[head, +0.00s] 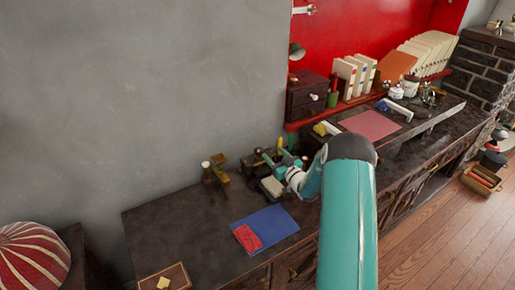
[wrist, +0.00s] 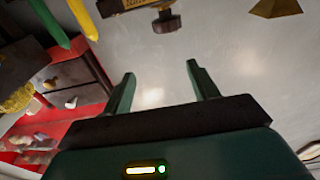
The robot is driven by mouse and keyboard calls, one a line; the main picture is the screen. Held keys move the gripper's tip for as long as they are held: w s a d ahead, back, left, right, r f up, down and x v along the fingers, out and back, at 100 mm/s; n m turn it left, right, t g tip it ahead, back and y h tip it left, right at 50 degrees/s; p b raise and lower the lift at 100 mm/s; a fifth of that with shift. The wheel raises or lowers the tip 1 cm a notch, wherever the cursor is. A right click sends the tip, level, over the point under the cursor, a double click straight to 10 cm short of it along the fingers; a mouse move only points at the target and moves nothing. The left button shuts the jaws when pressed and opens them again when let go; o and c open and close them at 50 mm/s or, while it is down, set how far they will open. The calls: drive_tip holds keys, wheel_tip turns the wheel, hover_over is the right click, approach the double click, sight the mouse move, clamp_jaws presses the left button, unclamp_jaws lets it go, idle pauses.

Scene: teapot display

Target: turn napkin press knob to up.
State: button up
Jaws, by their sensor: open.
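My gripper (head: 277,157) is over the dark side counter, close to the wall. In the wrist view my gripper (wrist: 160,75) is open, with nothing between its two green fingers. A small brown and brass stand (head: 215,172) stands on the counter to the left of my gripper, apart from it. The wrist view shows a wooden bar with a dark knob-like piece (wrist: 167,22) at the top edge, beyond the fingertips. I cannot tell for sure which piece is the napkin press, or how its knob is set.
A blue mat (head: 275,222) with a red cloth (head: 247,238) lies in front of my gripper. A dark drawer box (head: 306,97) and books (head: 350,75) stand behind to the right. A yellow pencil-like stick (wrist: 83,18) and a green one (wrist: 48,20) show near the left finger.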

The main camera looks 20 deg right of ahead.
sight(259, 152)
drive_tip(key=s+a+f+m+h, duration=0.1)
drive_tip(key=s+a+f, duration=0.1)
drive_tip(key=s+f, duration=0.1)
drive_tip(key=shift+g, duration=0.3)
drive_tip(key=w, duration=0.4)
drive_tip(key=w+a, duration=0.1)
drive_tip(key=w, duration=0.4)
drive_tip(key=w+a, duration=0.1)
drive_tip(key=w, duration=0.3)
drive_tip(key=shift+w+r, duration=0.15)
drive_tip(key=shift+w, duration=0.1)
drive_tip(key=shift+c, duration=0.2)
drive_tip(key=c, duration=0.9)
